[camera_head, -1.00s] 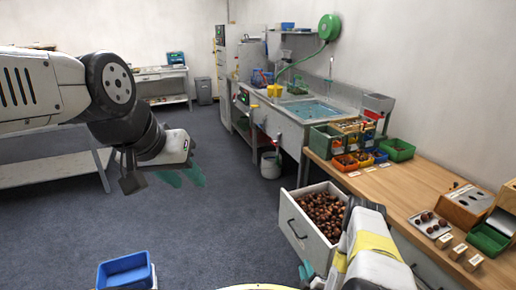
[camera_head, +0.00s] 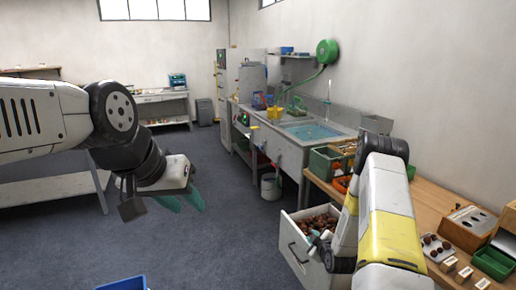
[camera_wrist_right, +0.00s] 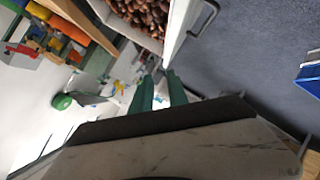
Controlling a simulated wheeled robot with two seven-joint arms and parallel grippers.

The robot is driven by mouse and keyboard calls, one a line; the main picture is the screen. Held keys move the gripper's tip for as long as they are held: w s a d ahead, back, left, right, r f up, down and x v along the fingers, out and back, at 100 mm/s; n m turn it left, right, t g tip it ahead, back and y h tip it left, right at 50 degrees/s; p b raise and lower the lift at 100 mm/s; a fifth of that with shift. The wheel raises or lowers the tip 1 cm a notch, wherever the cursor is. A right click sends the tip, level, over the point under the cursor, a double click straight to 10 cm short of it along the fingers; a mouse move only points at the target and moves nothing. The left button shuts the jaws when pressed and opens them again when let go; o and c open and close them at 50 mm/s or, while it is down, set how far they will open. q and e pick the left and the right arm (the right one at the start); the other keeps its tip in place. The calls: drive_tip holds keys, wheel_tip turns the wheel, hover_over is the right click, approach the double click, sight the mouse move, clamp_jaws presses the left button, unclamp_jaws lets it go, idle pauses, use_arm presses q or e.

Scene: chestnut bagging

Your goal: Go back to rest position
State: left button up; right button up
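My left gripper (camera_head: 181,201) hangs at the left over bare floor, its two teal fingers slightly apart with nothing between them. My right arm comes in at the lower right, its bent elbow over the workbench. Its gripper is mostly hidden by the forearm in the head view, near the open drawer of chestnuts (camera_head: 292,247). The chestnuts (camera_wrist_right: 145,14) and the drawer's white front (camera_wrist_right: 180,28) lie beyond the fingertips.
The wooden workbench (camera_head: 440,203) along the right holds bins, a green tray (camera_head: 492,262) and small blocks. A sink (camera_head: 310,131) stands behind it, with a white bucket (camera_head: 270,187) on the floor. A blue bin (camera_head: 122,284) is at the bottom edge. The middle floor is clear.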

drive_tip(key=s+a+r+m+g, duration=0.1)
drive_tip(key=s+r+m+g, duration=0.1)
drive_tip(key=r, duration=1.2)
drive_tip(key=s+a+r+m+g, duration=0.1)
drive_tip(key=s+r+m, duration=0.2)
drive_tip(key=r, duration=1)
drive_tip(key=s+a+r+m+g, duration=0.1)
drive_tip(key=s+r, duration=0.3)
drive_tip(key=s, duration=0.5)
drive_tip(key=s+a+r+m+g, duration=0.1)
drive_tip(key=s+r, duration=0.4)
drive_tip(key=s, duration=0.5)
drive_tip(key=s+a+r+m+g, duration=0.1)
drive_tip(key=s+a+r+m, duration=0.2)
drive_tip(key=s, duration=0.7)
drive_tip(key=shift+s+a+r+g+y, duration=0.15)
drive_tip(key=shift+a+r+g+y, duration=0.2)
drive_tip(key=shift+r, duration=0.5)
drive_tip(key=shift+d, duration=0.15)
